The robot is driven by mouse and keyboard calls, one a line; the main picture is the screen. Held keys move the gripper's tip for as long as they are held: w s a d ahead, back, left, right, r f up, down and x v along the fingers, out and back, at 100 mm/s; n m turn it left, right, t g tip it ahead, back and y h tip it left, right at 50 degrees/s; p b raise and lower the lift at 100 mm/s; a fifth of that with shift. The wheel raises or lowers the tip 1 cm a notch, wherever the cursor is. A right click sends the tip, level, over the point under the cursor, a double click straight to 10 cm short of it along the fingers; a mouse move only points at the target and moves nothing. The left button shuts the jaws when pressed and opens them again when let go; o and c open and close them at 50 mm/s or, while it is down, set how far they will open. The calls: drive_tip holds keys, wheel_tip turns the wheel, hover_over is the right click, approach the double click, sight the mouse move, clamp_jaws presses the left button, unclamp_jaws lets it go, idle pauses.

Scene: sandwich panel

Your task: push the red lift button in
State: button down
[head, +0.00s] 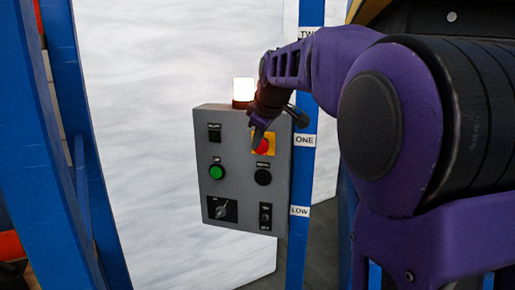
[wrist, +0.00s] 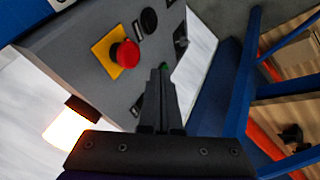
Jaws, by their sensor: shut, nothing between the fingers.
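The red button (head: 263,147) is a mushroom head on a yellow square plate, at the upper right of the grey control panel (head: 236,190). The wrist view shows the red button (wrist: 127,54) clearly, standing out from its plate. My gripper (head: 257,138) is shut and empty, its fingertips in front of the panel and overlapping the button's upper left in the head view. In the wrist view my gripper (wrist: 160,72) points at the panel, with the fingertips to the right of and below the red button and a visible gap between them. I see no contact with it.
A green button (head: 217,172), a black button (head: 263,177) and a switch (head: 222,209) share the panel. A lit lamp (head: 243,90) stands on its top edge. Blue posts (head: 303,170) flank it, and a large white sheet (head: 150,120) is behind.

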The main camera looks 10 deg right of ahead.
drive_tip(key=v, duration=0.5)
drive_tip(key=shift+s+r, duration=0.25)
drive_tip(key=shift+r, duration=0.1)
